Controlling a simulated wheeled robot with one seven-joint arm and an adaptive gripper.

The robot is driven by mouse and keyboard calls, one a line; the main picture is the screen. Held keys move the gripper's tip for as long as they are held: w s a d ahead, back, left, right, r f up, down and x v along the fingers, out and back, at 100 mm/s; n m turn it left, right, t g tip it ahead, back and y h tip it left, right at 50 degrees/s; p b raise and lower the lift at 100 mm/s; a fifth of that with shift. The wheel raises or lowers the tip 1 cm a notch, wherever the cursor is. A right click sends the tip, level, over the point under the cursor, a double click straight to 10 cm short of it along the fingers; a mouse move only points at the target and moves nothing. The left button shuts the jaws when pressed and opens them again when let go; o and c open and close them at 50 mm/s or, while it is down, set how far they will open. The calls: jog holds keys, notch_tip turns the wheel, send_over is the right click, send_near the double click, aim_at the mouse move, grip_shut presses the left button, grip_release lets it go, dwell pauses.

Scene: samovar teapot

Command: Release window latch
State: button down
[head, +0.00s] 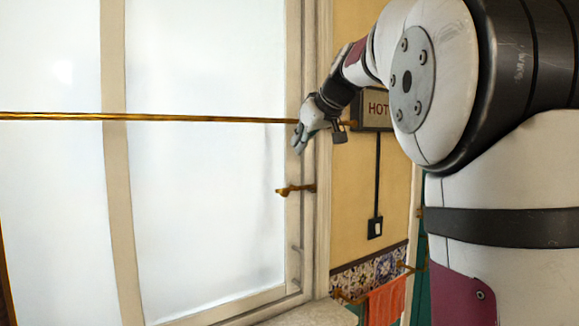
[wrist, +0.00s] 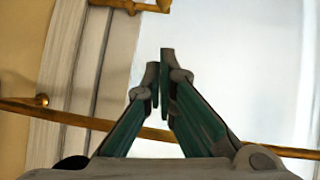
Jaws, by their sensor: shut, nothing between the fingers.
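The brass window latch (head: 295,189) sits on the right edge of the white window frame in the head view, its handle pointing left across the glass. It also shows cut off at the top edge of the wrist view (wrist: 140,6). My gripper (head: 299,148) is above the latch in the head view, in front of the window's right edge and apart from the latch. In the wrist view my gripper (wrist: 160,72) is shut and empty, with the latch beyond and left of its fingertips.
A thin brass rod (head: 180,117) runs across the window at my gripper's height and passes behind the fingers in the wrist view. An orange towel (head: 385,302) hangs on a rail below. A pale ledge (head: 318,314) is underneath.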

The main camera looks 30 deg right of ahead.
jog(key=s+f+p+x, duration=0.1)
jog(key=f+p+x, duration=0.1)
jog(key=x, duration=1)
jog(key=shift+s+d+f, duration=0.15)
jog(key=shift+s+f, duration=0.05)
jog(key=shift+f, duration=0.15)
jog(key=shift+f, duration=0.25)
